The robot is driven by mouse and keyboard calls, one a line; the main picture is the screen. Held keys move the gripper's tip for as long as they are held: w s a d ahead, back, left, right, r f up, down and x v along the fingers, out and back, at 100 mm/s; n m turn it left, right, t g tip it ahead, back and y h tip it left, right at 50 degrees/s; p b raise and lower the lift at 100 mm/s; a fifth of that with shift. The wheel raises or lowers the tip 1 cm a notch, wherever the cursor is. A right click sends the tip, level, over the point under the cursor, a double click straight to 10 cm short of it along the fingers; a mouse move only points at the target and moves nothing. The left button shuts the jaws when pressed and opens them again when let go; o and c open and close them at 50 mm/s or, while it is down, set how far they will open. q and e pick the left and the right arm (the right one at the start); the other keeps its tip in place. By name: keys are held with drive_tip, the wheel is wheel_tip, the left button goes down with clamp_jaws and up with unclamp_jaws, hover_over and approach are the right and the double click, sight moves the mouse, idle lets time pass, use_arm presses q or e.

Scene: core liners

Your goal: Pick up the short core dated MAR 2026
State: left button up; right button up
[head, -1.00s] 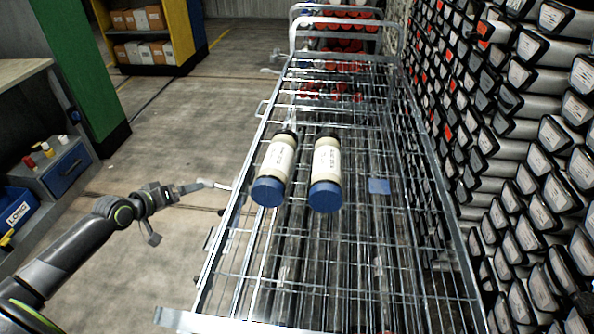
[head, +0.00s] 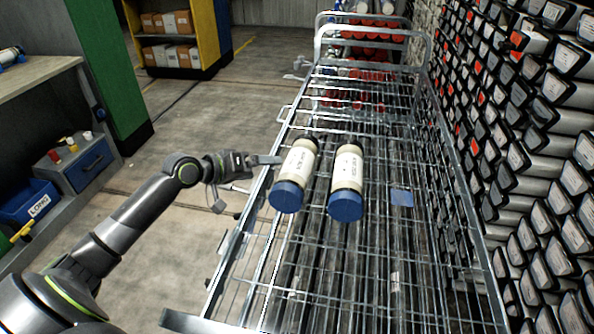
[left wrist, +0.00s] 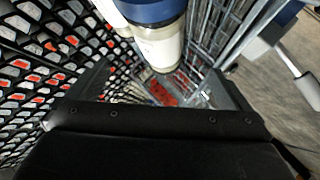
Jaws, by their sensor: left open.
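Two short cores with cream bodies, dark far ends and blue near caps lie side by side on the wire cart (head: 290,299). They are the left core (head: 298,168) and the right core (head: 348,171). Both have printed labels, but the dates are too small to read. My left gripper (head: 266,160) is just left of the left core, over the cart's left rail, open and empty. In the left wrist view, a blue-capped core (left wrist: 160,45) shows at the top, ahead of the spread fingers. I cannot tell if they touch it. My right gripper is not in view.
A wall of stacked core liners (head: 520,150) runs along the cart's right side. A small blue square (head: 401,197) lies right of the cores. Red-ended tubes (head: 350,100) sit at the cart's far end. The near part of the cart top is clear.

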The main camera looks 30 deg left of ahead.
sight(284, 165)
use_arm(q)
drive_tip(key=x, duration=0.5)
drive_tip(key=shift+p+x, duration=0.45)
drive_tip(key=shift+x, duration=2.25)
drive_tip(key=shift+w+a+r, duration=0.1)
drive_tip(key=shift+a, duration=0.05)
drive_tip(key=shift+c, duration=0.4)
drive_tip(key=c, duration=1.9)
drive_tip(key=shift+w+r, duration=0.1)
drive_tip(key=shift+r, duration=0.15)
drive_tip(key=shift+c, duration=0.3)
